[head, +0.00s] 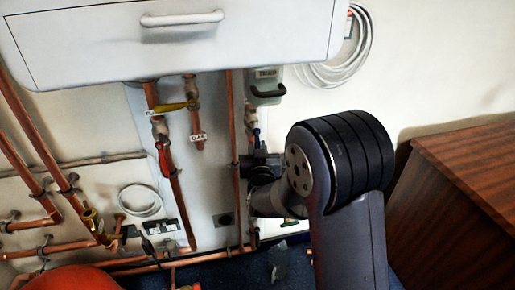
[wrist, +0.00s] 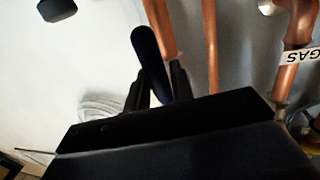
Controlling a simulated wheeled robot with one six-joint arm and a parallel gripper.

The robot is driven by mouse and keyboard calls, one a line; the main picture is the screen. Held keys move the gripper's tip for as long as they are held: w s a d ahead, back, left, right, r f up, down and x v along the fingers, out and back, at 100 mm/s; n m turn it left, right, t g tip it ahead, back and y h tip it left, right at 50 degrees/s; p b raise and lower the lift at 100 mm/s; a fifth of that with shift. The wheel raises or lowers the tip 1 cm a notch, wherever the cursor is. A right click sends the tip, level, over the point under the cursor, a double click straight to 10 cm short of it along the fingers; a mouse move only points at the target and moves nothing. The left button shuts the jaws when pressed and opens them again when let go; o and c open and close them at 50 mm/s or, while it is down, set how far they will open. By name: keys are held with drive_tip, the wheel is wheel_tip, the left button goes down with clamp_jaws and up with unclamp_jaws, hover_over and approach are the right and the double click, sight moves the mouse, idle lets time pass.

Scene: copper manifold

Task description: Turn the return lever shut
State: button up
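A lever with a blue handle (head: 256,138) stands up on the pipework beside the boiler pipe in the head view. I see no readable tag on it that says return. My gripper (head: 262,158) is at this lever, mostly hidden behind my own wrist. In the wrist view the dark blue handle (wrist: 148,52) rises, tilted, between the two fingers of my gripper (wrist: 158,88). The fingers are close on either side of its lower part. Whether they press on it cannot be made out. The lever's pivot is hidden by the gripper body.
A white boiler (head: 90,55) hangs above. Copper pipes (head: 235,150) run close beside my gripper. A wooden cabinet (head: 465,190) stands at the right.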

clamp_jaws()
idle(0.4)
drive_tip(key=s+a+r+m+g+y+b, duration=0.1)
drive_tip(key=a+r+m+b, duration=0.4)
drive_tip(key=m+b, duration=0.6)
drive_tip(key=m+g+y, duration=0.1)
drive_tip(key=m, duration=0.4)
drive_tip(key=shift+s+r+m, duration=0.2)
drive_tip(key=shift+m, duration=0.1)
drive_tip(key=shift+r+y, duration=0.2)
drive_tip(key=shift+y, duration=0.1)
idle(0.4)
drive_tip(key=shift+o, duration=1.7)
unclamp_jaws()
drive_tip(key=shift+f, duration=0.1)
